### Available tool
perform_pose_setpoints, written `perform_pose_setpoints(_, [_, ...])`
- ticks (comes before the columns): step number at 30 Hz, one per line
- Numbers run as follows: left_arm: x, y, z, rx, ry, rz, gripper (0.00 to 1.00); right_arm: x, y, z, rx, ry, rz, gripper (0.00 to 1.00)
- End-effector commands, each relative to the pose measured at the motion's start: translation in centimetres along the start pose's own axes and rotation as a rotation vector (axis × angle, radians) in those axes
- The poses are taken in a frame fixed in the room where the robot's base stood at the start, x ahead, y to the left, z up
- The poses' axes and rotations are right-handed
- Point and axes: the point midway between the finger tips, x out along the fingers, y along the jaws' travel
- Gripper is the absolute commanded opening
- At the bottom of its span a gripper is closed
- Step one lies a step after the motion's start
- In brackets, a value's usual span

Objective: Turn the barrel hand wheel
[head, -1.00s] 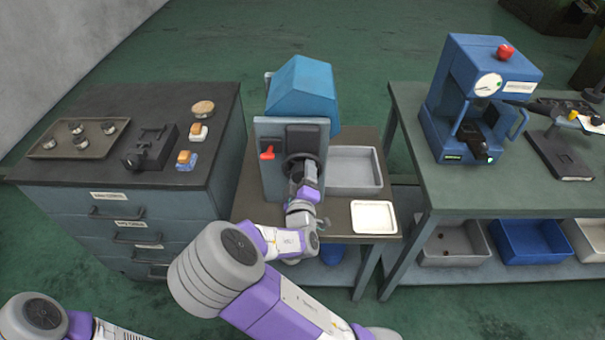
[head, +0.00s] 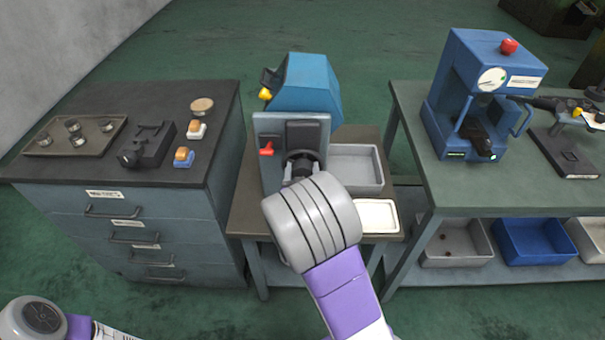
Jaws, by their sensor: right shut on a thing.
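The dark round hand wheel (head: 304,156) sits on the grey front panel of the blue-topped machine (head: 308,83) in the middle. Its upper rim shows; its lower part is hidden. My right gripper (head: 301,174) is at the lower part of the wheel, shut on it. Only a small part of the gripper shows, because my right arm's big grey joint covers most of it. My left gripper is out of view; only part of my left arm shows at the bottom left.
A red lever (head: 267,149) is on the panel, left of the wheel. A grey bin (head: 356,168) and a white tray (head: 378,216) lie right of the machine. A drawer cabinet (head: 120,225) stands left, a bench with a blue press (head: 487,85) right.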

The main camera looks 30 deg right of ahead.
Motion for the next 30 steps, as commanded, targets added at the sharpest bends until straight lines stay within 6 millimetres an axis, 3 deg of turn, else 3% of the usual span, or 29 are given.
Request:
perform_pose_setpoints(15, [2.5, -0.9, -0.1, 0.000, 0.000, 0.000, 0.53, 0.1, 0.1, -0.1, 0.382, 0.002, 0.007, 0.33])
perform_pose_setpoints(30, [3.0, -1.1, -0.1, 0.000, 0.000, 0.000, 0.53, 0.1, 0.1, -0.3, 0.471, 0.000, 0.006, 0.33])
